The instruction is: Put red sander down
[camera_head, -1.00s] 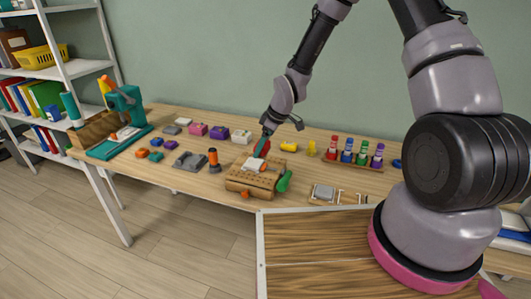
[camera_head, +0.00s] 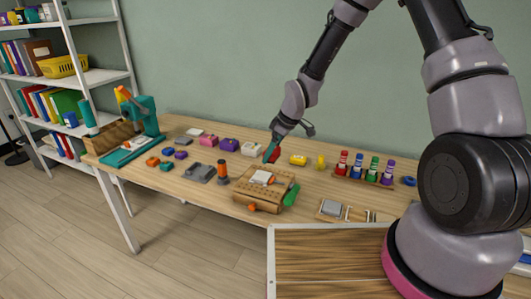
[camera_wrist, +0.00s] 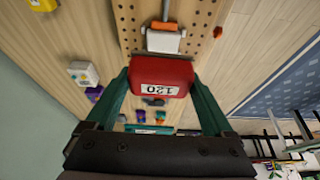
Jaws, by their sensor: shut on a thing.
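My gripper (camera_wrist: 160,90) is shut on the red sander (camera_wrist: 163,77), a red block with a white "120" label. In the head view the red sander (camera_head: 273,154) hangs from my gripper (camera_head: 275,147), near the back edge of a wooden peg-holed block (camera_head: 262,201). I cannot tell how high it is above the table. The underside of the sander is hidden. A white piece with an orange handle (camera_wrist: 163,38) sits on the holed block in front of the sander in the wrist view.
White (camera_head: 251,149), purple (camera_head: 229,145) and yellow (camera_head: 298,160) blocks stand near the back of the wooden table (camera_head: 210,193). A rack of coloured bottles (camera_head: 363,179) is to the right. A green item (camera_head: 292,194) lies at the holed block's right side.

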